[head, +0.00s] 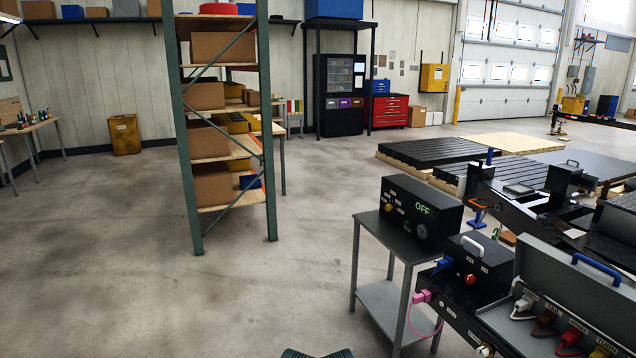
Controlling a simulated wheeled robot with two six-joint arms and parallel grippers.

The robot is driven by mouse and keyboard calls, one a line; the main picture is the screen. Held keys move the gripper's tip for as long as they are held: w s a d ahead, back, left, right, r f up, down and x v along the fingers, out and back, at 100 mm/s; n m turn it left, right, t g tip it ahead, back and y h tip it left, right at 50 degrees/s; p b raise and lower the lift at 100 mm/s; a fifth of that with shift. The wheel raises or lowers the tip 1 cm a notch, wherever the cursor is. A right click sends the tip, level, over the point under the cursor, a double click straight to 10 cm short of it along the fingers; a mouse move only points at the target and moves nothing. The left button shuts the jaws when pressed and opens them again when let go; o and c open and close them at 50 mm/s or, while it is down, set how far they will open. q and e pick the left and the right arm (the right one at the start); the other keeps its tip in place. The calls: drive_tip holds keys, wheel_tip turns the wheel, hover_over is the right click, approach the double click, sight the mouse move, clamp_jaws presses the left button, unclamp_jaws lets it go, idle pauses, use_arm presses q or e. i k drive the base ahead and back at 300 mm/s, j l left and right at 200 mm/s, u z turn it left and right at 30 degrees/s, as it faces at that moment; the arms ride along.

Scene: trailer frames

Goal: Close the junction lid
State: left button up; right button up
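The junction box (490,318) is at the lower right of the head view, partly cut off by the frame edges. Its grey lid (550,262) stands raised behind a row of labelled plugs, so the box is open. A blue handle (597,268) is on the lid's upper edge. White, brown, red and yellow plugs (571,338) sit in the box, with labels such as TAIL and TURN. Neither of my grippers is in view.
A black box with a white handle (473,245) and a red button stands left of the junction box. A grey cart (385,238) holds a black unit reading OFF (423,208). Black trailer frames (440,150) lie behind. A shelf rack (190,200) stands left; floor between is clear.

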sight(602, 299)
drive_tip(key=z, duration=1.8)
drive_tip(key=i+j, duration=0.2)
drive_tip(key=j, duration=0.15)
drive_tip(key=i+j, duration=0.25)
drive_tip(key=j+u, duration=0.05)
drive_tip(key=j, duration=0.05)
